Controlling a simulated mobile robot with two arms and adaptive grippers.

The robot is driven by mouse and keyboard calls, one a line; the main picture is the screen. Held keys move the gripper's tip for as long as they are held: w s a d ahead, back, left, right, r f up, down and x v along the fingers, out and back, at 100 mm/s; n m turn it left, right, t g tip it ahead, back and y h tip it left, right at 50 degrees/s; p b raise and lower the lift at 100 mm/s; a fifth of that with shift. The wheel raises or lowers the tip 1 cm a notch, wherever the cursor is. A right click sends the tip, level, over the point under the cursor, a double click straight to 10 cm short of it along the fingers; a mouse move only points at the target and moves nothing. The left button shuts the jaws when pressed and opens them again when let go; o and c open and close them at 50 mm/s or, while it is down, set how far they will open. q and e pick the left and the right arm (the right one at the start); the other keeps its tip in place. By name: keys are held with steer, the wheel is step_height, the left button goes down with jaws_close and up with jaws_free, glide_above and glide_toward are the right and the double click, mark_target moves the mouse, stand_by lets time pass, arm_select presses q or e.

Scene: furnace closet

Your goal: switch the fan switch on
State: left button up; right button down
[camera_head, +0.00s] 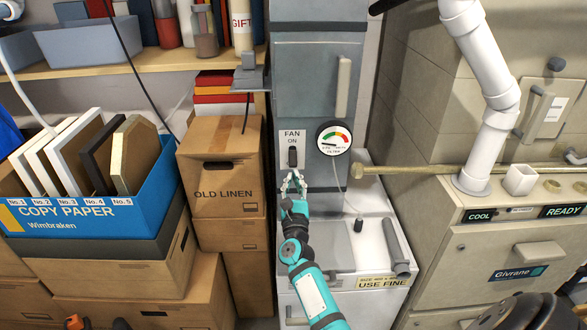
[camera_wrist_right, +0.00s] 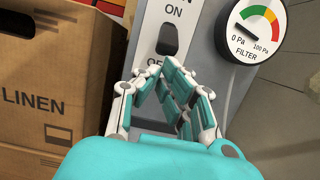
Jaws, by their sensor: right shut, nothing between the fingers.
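The fan switch (camera_head: 292,157) is a dark rocker on a light plate marked FAN and ON, on the front of the grey furnace cabinet. In the right wrist view the switch (camera_wrist_right: 168,38) sits between the ON label and a partly covered OFF label. I cannot tell which way it is tipped. My right gripper (camera_head: 292,176) is just below the switch, its fingers pointing up at it. In the right wrist view its fingertips (camera_wrist_right: 160,66) meet with nothing between them, close under the rocker. Contact with it cannot be told. My left gripper is not in view.
A round filter gauge (camera_head: 334,138) is right of the switch. The OLD LINEN box (camera_head: 224,168) stands close on the left. A brass-coloured pipe (camera_head: 420,171) runs to the right. A small shelf bracket (camera_head: 250,76) juts out above left.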

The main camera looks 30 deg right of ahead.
stand_by(0.5)
steer(key=shift+s+r+p, duration=0.1)
steer(key=shift+r+p, duration=1.2)
steer(key=shift+r, duration=0.5)
steer(key=shift+r+p, duration=0.45)
steer(key=shift+r, duration=0.2)
steer(key=shift+w+f, duration=0.2)
steer(key=shift+f, duration=0.2)
steer(key=shift+s+f+b, duration=0.1)
steer(key=shift+f+b, duration=0.45)
steer(key=shift+b, duration=0.4)
steer(key=shift+s+a, duration=0.2)
steer(key=shift+s, duration=0.05)
steer(key=p, duration=0.1)
glide_toward(293, 167)
steer(key=shift+r, duration=1)
steer(key=shift+w+d, duration=0.15)
steer(key=shift+w, duration=0.15)
